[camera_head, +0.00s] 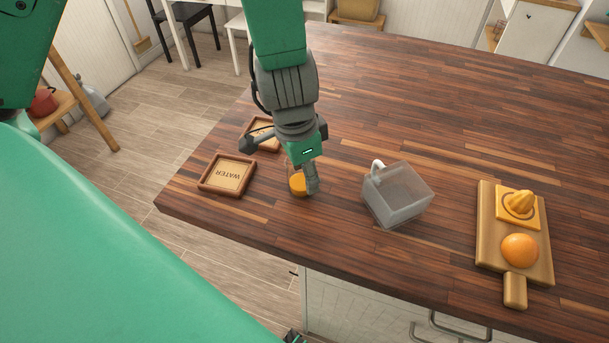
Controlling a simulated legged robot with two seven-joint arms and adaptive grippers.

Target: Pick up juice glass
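The juice glass (297,184), small with orange juice in it, stands upright on the dark wooden counter near its left front edge. My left gripper (308,184) points down right at the glass. One dark finger shows along the glass's right side and covers part of it. The gripper body hides the glass's upper part.
A framed tray marked WATER (228,175) and a second wooden tray (264,134) lie left of the glass. A clear grey container (399,196) stands to its right. A cutting board (488,220) holds an orange (519,250) and a yellow juicer (518,206). The counter's far part is clear.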

